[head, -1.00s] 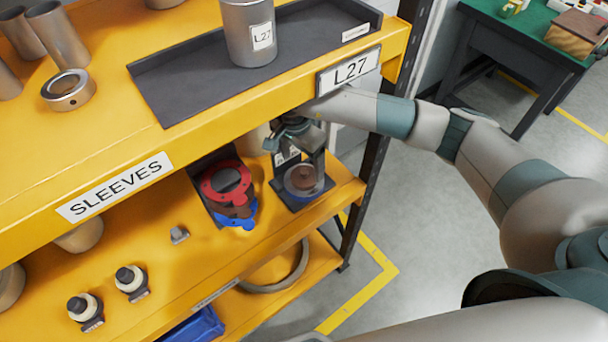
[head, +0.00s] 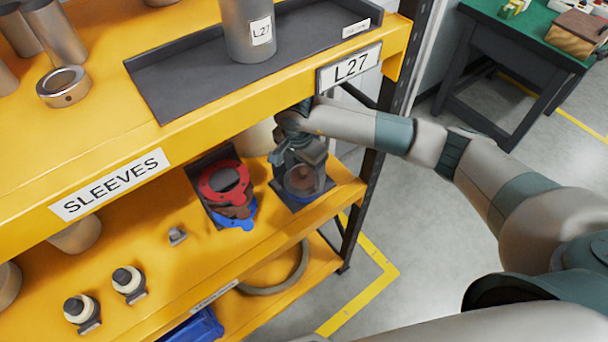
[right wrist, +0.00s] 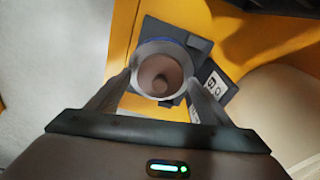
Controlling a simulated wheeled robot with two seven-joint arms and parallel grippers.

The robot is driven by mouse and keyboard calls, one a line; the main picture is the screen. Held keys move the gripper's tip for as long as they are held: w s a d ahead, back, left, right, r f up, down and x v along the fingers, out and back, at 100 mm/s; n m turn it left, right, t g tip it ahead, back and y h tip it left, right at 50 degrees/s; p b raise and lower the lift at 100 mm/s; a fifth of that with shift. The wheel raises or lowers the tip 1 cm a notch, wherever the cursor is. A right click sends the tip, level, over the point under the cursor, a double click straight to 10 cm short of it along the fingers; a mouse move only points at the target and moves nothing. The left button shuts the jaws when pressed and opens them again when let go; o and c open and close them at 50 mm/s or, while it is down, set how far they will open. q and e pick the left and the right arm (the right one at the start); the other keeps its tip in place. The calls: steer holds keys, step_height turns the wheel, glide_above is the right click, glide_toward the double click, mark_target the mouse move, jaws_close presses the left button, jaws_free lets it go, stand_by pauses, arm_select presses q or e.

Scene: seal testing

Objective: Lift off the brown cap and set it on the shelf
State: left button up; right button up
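The brown cap (right wrist: 160,75) shows in the right wrist view as a round brown piece with a darker middle, inside a pale, clear-looking round rim. In the head view a clear round vessel (head: 303,181) with a brownish inside stands on a dark stand (head: 281,187) on the middle shelf (head: 150,240). My right gripper (head: 302,160) is just above it, under the upper shelf. In the right wrist view its fingers (right wrist: 160,84) are apart, one on each side of the rim. I cannot tell whether they touch it. My left gripper is out of view.
Red and blue ring parts (head: 226,190) sit just left of the stand. The upper shelf edge (head: 200,140) hangs close over my right wrist. The middle shelf has bare room at front.

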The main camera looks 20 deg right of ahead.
mark_target(305, 170)
steer(key=c, duration=0.8)
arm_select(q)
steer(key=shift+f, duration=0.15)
arm_select(e)
steer(key=shift+r, duration=0.15)
